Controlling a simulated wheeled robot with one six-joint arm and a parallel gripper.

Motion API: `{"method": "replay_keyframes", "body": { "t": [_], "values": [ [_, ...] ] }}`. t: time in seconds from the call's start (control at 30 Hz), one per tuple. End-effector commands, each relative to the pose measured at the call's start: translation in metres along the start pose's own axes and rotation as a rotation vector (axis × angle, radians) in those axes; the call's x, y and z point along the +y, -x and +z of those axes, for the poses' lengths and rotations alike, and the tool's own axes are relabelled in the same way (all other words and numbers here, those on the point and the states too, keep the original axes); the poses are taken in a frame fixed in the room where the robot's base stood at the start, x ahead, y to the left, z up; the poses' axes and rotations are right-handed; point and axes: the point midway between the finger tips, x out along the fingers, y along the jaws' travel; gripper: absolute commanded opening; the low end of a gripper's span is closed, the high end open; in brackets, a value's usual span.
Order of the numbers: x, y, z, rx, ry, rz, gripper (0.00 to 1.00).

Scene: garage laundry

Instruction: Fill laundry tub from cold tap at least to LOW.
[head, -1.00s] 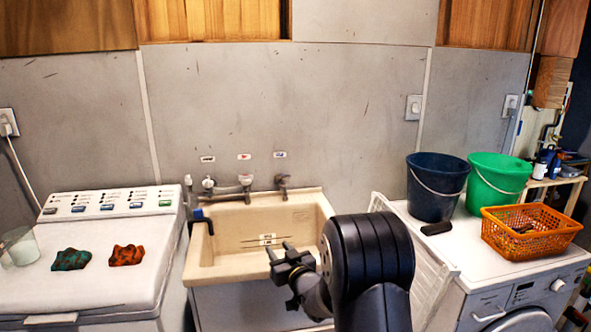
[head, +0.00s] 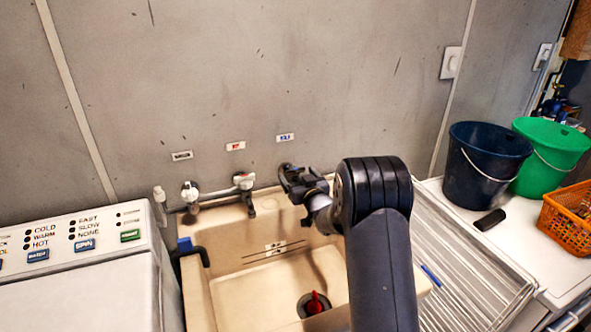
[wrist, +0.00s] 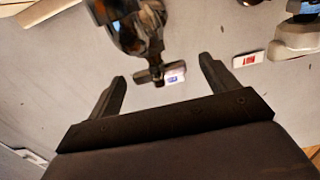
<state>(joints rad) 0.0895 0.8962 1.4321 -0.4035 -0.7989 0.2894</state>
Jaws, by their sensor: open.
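The beige laundry tub (head: 199,300) stands below the wall taps, its bare floor showing. A small label with dark lines (head: 275,247) is on its back wall, too small to read. A red-handled plug (head: 314,303) is at the drain; I cannot tell if it is seated. The cold tap (head: 284,168), under a blue label (head: 285,138), is partly hidden by my gripper (head: 294,184). In the wrist view, my gripper (wrist: 162,69) is open, its fingers on either side of the metal tap (wrist: 135,30) and its handle. Contact is unclear.
The middle tap (head: 244,182) has a red label (head: 236,146); another tap (head: 190,192) is farther left. A washing machine (head: 80,285) is at left. A white rack (head: 475,275) stands right of the tub, beside blue (head: 480,175) and green buckets (head: 550,165).

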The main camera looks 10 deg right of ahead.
Motion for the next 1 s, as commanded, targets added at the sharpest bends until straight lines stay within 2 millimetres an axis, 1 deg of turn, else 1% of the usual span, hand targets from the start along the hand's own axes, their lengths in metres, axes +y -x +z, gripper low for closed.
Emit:
{"method": "replay_keyframes", "body": {
  "t": [0.03,0.1,0.23,0.6,1.0],
  "values": [
    [0.000,-0.007,-0.001,0.001,0.000,-0.001,0.82],
    [0.000,-0.013,-0.001,0.001,0.000,-0.001,0.82],
    [0.000,-0.021,0.000,0.000,0.000,0.000,0.82],
    [0.000,-0.025,0.000,0.001,0.000,0.000,0.82],
    [0.000,-0.025,0.000,0.000,0.000,0.000,0.49]
  ]
}}
